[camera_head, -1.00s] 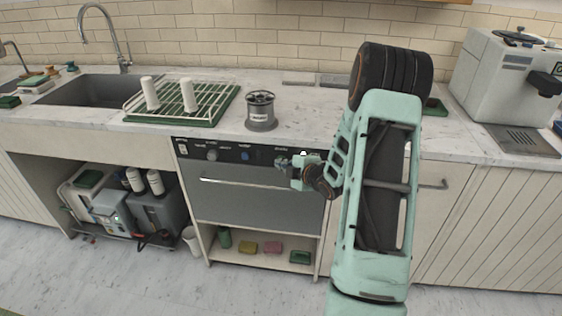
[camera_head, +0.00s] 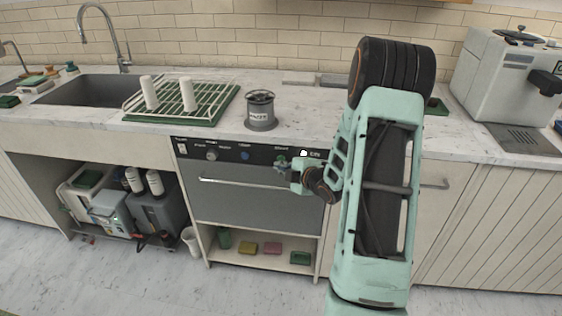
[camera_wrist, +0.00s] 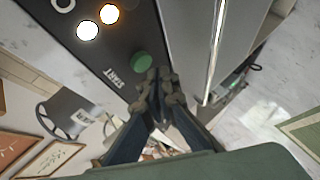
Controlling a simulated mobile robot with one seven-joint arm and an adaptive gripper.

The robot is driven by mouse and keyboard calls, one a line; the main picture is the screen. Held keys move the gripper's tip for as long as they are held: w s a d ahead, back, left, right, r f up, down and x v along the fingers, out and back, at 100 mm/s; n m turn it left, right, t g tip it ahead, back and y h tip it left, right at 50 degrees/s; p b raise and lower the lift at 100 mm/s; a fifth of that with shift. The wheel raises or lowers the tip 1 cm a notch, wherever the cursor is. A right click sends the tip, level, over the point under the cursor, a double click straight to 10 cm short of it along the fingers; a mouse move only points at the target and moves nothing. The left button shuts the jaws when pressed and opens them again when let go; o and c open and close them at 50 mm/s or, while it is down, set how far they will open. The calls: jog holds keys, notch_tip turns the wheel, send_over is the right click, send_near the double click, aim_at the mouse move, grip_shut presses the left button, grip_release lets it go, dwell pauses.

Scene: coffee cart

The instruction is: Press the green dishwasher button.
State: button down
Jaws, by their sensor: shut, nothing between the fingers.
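The green button (camera_wrist: 141,62) is a round knob on the dishwasher's black control panel (camera_head: 228,151), beside the printed word START. My gripper (camera_wrist: 160,82) is shut and empty. In the wrist view its fingertips lie just beside the button's lower right edge, and the button's face is uncovered. I cannot tell whether they touch it. In the head view my gripper (camera_head: 281,165) is in front of the panel's right part, and the button is hard to make out there. The grey dishwasher door (camera_head: 235,204) is closed.
A lit white lamp (camera_wrist: 87,31) and an orange lamp (camera_wrist: 109,13) sit on the panel near the button. The door's bar handle (camera_head: 235,182) runs below the panel. A grey canister (camera_head: 260,112) and a dish rack (camera_head: 215,100) stand on the counter above.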

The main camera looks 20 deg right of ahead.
jog(key=shift+s, duration=0.1)
jog(key=s+a+b, duration=0.1)
jog(key=s, duration=0.1)
jog(key=s+a+b, duration=0.1)
jog(key=s, duration=0.1)
jog(key=shift+a, duration=0.4)
dwell(0.6)
